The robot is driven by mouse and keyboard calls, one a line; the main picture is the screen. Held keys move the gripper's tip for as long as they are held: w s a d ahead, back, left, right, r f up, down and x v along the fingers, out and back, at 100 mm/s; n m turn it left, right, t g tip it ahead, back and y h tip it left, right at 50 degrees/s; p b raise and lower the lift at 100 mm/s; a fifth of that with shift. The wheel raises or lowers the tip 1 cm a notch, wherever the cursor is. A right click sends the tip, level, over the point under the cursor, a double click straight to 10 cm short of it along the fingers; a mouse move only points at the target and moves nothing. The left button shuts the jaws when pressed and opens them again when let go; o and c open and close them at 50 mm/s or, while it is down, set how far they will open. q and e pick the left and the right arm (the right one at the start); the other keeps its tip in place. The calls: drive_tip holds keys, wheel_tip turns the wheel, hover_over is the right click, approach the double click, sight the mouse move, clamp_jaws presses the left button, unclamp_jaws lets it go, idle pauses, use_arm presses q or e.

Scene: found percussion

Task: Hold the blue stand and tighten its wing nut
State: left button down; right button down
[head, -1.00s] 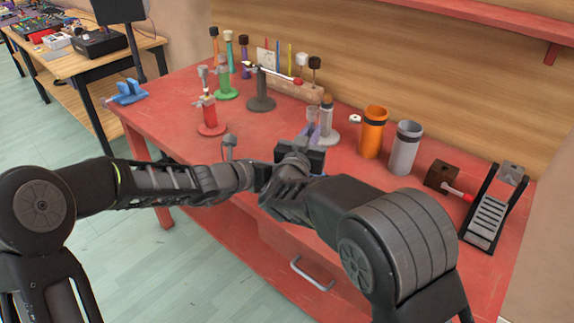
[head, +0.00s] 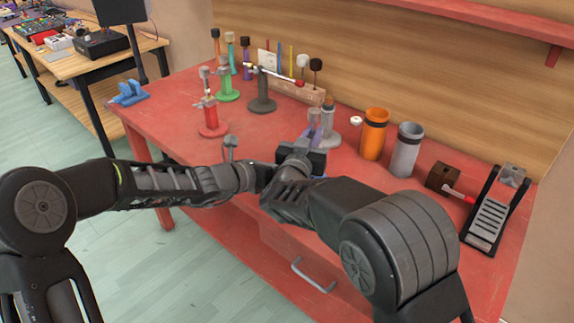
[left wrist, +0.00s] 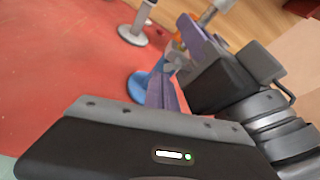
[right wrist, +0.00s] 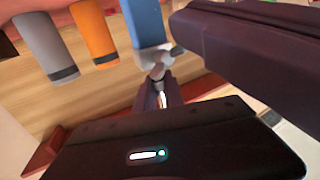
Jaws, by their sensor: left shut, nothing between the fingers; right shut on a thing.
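The blue stand shows a blue base (left wrist: 147,84) in the left wrist view and a blue post (right wrist: 147,22) in the right wrist view, with a grey fitting (right wrist: 160,60) at its end. I cannot make out the wing nut's wings. In the head view, the stand is mostly hidden behind my grippers. My right gripper (head: 313,130) has purple fingers and is shut on the stand's upper part, near the grey fitting. My left gripper (left wrist: 165,92) is shut and empty, close beside the stand. Its fingertips are hidden in the head view.
A red stand (head: 211,118), a green stand (head: 228,88) and a dark stand (head: 262,95) stand behind on the red table. A grey stand (head: 328,125) is just behind my right gripper. Orange (head: 374,135) and grey (head: 407,150) cups stand right. The table's left middle is clear.

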use_arm(q)
drive_tip(key=shift+w+a+r, duration=0.15)
idle(0.4)
drive_tip(key=shift+w+a, duration=0.4)
drive_tip(key=shift+a, duration=0.15)
drive_tip(key=v, duration=1)
use_arm(e)
drive_tip(key=shift+r, duration=0.1)
use_arm(q)
drive_tip(key=shift+d, duration=0.1)
use_arm(e)
drive_tip(key=c, duration=1.3)
unclamp_jaws()
drive_tip(key=shift+c, duration=0.2)
drive_tip(key=shift+s, duration=0.1)
